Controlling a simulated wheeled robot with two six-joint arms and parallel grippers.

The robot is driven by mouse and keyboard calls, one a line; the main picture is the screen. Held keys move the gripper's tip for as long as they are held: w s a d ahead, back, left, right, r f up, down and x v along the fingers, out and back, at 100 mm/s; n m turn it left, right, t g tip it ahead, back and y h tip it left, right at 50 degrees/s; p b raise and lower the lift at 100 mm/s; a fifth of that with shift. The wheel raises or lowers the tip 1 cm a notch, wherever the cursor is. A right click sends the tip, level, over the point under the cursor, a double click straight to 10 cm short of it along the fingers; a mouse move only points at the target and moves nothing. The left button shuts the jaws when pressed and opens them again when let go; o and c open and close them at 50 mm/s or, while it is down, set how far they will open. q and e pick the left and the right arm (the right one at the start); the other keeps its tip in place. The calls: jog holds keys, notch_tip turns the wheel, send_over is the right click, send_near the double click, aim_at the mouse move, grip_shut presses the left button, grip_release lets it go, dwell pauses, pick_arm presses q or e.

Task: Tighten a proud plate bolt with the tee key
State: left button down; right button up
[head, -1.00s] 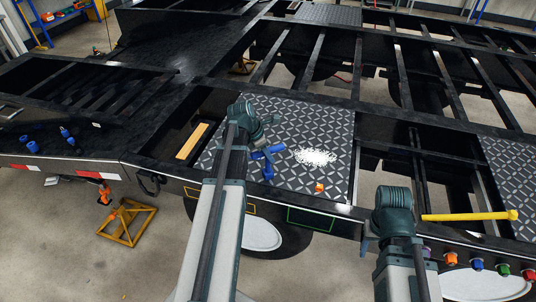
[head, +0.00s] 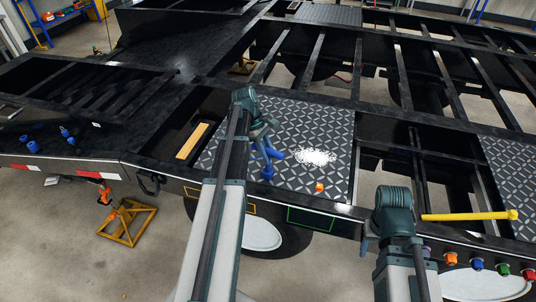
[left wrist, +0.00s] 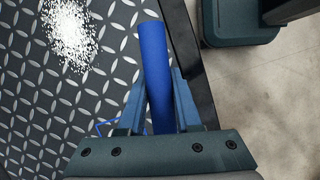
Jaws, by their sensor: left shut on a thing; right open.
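The blue tee key (head: 276,155) is over the patterned metal plate (head: 335,120). My left gripper (head: 264,147) is shut on it. In the left wrist view the key's round blue bar (left wrist: 154,70) lies between the two fingers of my left gripper (left wrist: 157,100). A thin blue line (left wrist: 103,125) shows on the plate beside the left finger. I cannot make out the plate bolt or whether the key sits on it. My right gripper (head: 367,241) is open and empty by the trailer's near edge, partly hidden by its own arm.
White granules (head: 317,157) and a small orange piece (head: 319,187) lie on the plate. A yellow bar (head: 468,216) lies to the right, near several coloured caps. Open frame gaps flank the plate. Blue fittings (head: 33,147) lie at the far left.

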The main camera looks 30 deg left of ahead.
aim_at(270, 150)
pick_arm(q)
jog(key=shift+r, duration=0.1)
jog(key=shift+w+r+p, duration=0.1)
jog(key=shift+r+p, duration=0.35)
jog(key=shift+p, duration=0.15)
jog(key=shift+r+p, duration=1.95)
jog(key=shift+r, duration=0.05)
jog(key=shift+f, duration=0.1)
